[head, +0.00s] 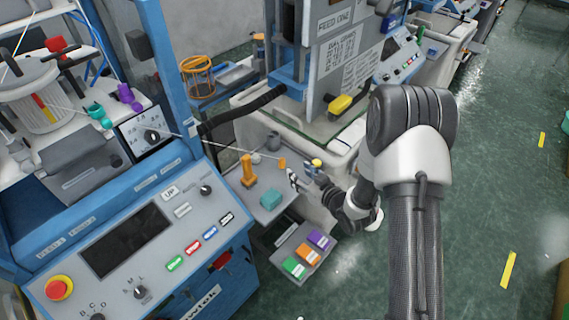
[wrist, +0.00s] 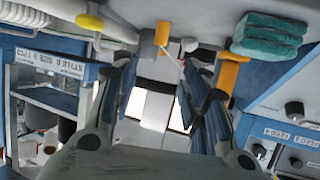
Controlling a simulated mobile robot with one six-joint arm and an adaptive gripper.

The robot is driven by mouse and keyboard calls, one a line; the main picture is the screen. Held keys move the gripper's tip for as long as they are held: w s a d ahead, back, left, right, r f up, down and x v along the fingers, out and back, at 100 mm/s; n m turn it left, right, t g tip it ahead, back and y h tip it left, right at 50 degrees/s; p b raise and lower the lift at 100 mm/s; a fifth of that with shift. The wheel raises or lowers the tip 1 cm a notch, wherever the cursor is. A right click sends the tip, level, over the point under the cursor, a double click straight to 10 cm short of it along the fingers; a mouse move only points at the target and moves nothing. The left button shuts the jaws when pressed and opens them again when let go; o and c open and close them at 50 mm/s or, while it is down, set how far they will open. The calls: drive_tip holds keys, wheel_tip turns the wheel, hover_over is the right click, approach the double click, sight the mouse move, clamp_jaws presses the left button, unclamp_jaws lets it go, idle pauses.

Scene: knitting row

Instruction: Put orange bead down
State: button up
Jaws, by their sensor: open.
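The orange bead (head: 282,163) is a small upright cylinder on the grey shelf (head: 262,214). In the wrist view the orange bead (wrist: 162,34) shows just beyond the fingertips, between their lines, with nothing visibly gripping it. My gripper (head: 303,175) is beside the bead, to its right in the head view, low over the shelf's edge. In the wrist view my gripper (wrist: 160,62) has its two fingers spread apart, with an empty gap between them. Whether a fingertip touches the bead cannot be told.
An orange-yellow upright piece (head: 249,170) and a teal block (head: 270,197) stand on the shelf left of my gripper. A grey cup (head: 273,141) is behind. A tray below holds green, orange (head: 308,253) and purple blocks. The control panel (head: 150,235) rises at left.

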sight(283, 160)
drive_tip(key=b+x, duration=0.1)
drive_tip(key=x, duration=1.1)
drive_tip(key=shift+w+a+f+b, duration=0.1)
drive_tip(key=shift+w+b, duration=0.05)
drive_tip(key=shift+b, duration=0.25)
drive_tip(key=shift+c, duration=0.2)
drive_tip(key=c, duration=0.8)
